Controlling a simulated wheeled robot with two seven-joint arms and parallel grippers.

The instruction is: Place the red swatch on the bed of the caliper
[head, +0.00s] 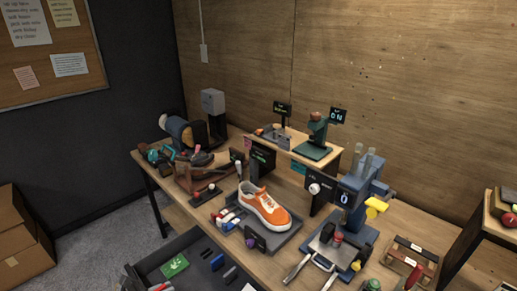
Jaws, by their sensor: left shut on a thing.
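The likely caliper is the blue upright gauge (350,190), with a small display reading 0 and a low bed at its foot. A small red piece (337,238) shows over that bed. I cannot tell whether it is the red swatch or whether it touches the bed. Silver finger-like parts at the bottom centre, just in front of the bed, look like my left gripper (324,264). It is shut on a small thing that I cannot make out. My right gripper is not in view.
An orange sneaker (265,207) lies in a grey tray left of the gauge. A green gauge (317,135) with its own display stands on a raised shelf behind. A wooden rack (428,262) stands at the right. An open drawer (150,272) juts out at the front left. The bench is crowded.

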